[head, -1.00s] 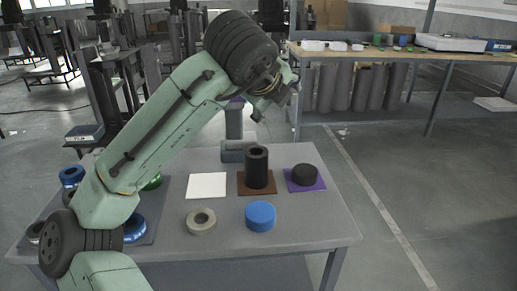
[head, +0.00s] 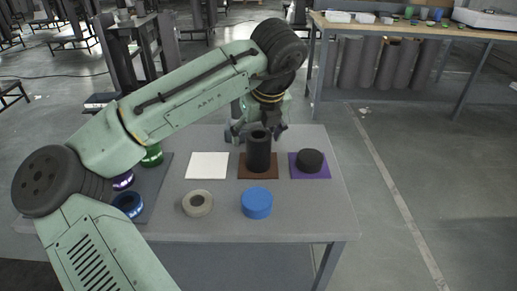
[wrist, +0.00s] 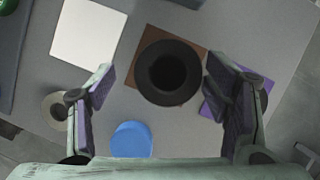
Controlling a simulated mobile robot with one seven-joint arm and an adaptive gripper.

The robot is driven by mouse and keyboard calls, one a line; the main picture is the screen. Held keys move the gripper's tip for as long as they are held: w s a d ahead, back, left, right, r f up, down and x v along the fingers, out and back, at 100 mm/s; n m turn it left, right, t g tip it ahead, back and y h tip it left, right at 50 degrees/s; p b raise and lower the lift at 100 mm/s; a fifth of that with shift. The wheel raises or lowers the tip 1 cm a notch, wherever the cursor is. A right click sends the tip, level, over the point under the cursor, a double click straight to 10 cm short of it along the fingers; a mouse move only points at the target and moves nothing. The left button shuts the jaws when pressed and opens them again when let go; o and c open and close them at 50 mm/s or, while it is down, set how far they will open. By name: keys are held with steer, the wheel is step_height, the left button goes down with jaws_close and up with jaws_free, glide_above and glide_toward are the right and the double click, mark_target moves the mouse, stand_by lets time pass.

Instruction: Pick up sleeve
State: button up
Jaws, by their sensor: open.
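The sleeve, a black upright hollow cylinder (head: 258,152), stands on a brown square mat (head: 258,174) on the grey table. In the wrist view I look down into the open top of the sleeve (wrist: 168,73). My gripper (head: 257,130) hangs above and just behind the sleeve in the head view. In the wrist view its two purple-padded fingers (wrist: 164,92) are spread wide, with nothing between the pads. The sleeve shows beyond the fingertips, roughly centred between them. I cannot tell the exact height of the fingers over the sleeve.
A white square (head: 207,165) lies left of the sleeve. A grey ring (head: 198,203) and a blue cylinder (head: 257,203) stand in front. Coloured rings stand on a tray at left.

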steer(key=x, duration=0.3)
steer(key=p+x, duration=0.1)
steer(key=x, duration=0.1)
steer(key=shift+w+d, duration=0.2)
steer(key=shift+d, duration=0.15)
steer(key=shift+r, duration=0.1)
steer(key=shift+c, duration=0.3)
jaws_close()
